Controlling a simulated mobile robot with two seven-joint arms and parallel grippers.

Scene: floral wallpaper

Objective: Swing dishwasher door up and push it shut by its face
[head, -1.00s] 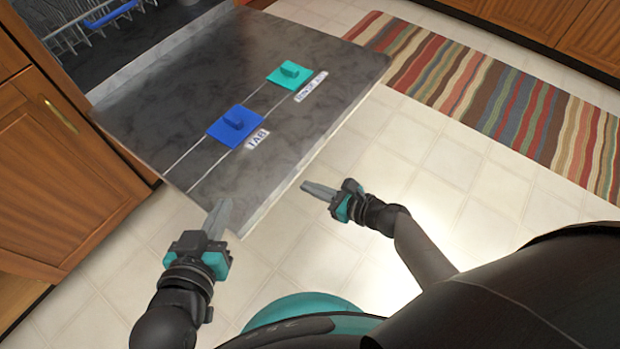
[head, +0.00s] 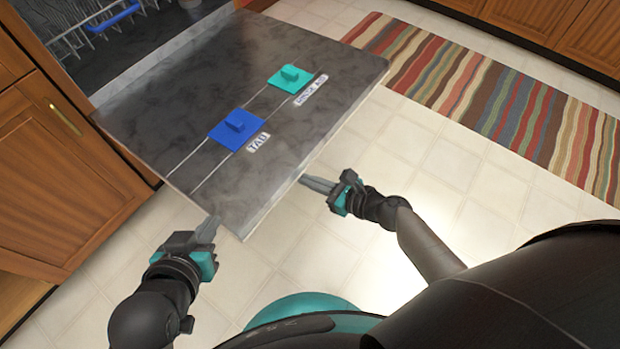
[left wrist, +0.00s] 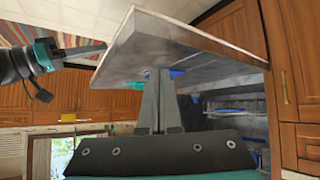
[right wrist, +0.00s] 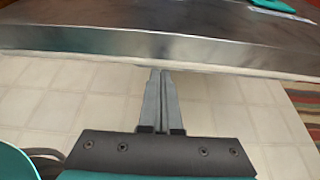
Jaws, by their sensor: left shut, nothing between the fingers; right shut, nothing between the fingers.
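The dishwasher door (head: 300,55) hangs open, roughly level, with its inner face up. It carries a blue slider tab (head: 236,128) and a teal slider tab (head: 290,77). My left gripper (head: 211,222) is shut and empty at the door's near left corner; in the left wrist view its fingers (left wrist: 159,75) overlap the door (left wrist: 165,40), and I cannot tell if they touch. My right gripper (head: 304,181) is shut and empty by the door's front edge; in the right wrist view its fingertips (right wrist: 160,72) are just below that edge (right wrist: 150,55).
The dishwasher's interior with a wire rack (head: 75,35) and a blue handle is at the upper left. A wooden cabinet (head: 60,170) stands left of the door. A striped rug (head: 510,110) lies at the right. Tiled floor (head: 430,170) is clear before the door.

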